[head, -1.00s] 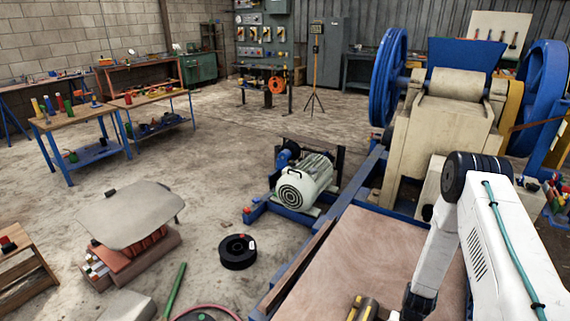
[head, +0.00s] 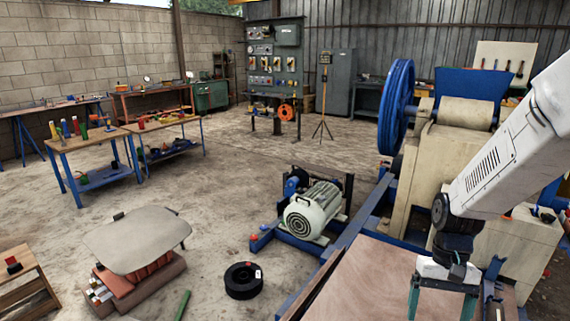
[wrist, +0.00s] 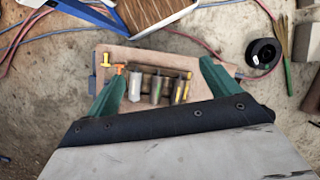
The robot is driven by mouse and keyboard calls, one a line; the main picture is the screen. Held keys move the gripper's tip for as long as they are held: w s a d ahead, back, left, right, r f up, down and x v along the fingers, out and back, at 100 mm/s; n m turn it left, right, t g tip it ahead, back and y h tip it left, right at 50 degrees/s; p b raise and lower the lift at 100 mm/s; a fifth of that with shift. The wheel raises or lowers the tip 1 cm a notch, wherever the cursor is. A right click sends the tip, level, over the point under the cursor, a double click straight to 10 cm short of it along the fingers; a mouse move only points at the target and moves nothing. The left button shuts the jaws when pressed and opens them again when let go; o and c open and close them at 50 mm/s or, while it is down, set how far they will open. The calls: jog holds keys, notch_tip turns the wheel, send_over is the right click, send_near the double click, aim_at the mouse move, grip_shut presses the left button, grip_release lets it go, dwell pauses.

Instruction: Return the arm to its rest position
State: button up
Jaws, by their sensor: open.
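My white arm comes in from the right edge of the head view and bends down at a black joint. My gripper (head: 440,306) hangs from it over the brown board (head: 362,272), with two teal fingers spread apart. In the wrist view my gripper (wrist: 158,78) shows the same fingers, wide open with nothing held between them. Below them a tan board (wrist: 140,62) carries several grey cylindrical pieces, a brown bar and small yellow and orange pieces. The fingertips appear above these pieces; the exact height is hard to tell.
The jaw crusher (head: 428,160) with its blue flywheel (head: 396,105) stands close behind my arm. A motor (head: 312,212) sits left of the board. A black spool (head: 243,281) and a draped grey sheet (head: 138,238) are on the left. Open concrete floor lies beyond.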

jog(key=s+a+r+n+t, duration=0.1)
jog(key=s+a+r+t, duration=0.1)
jog(key=s+r, duration=0.5)
jog(key=s+a+r+n+t+h, duration=0.1)
jog(key=s+a+r+t, duration=0.2)
jog(key=s+r, duration=0.4)
jog(key=shift+s+r+n, duration=0.15)
jog(key=shift+r+n, duration=0.15)
jog(key=shift+r, duration=2.05)
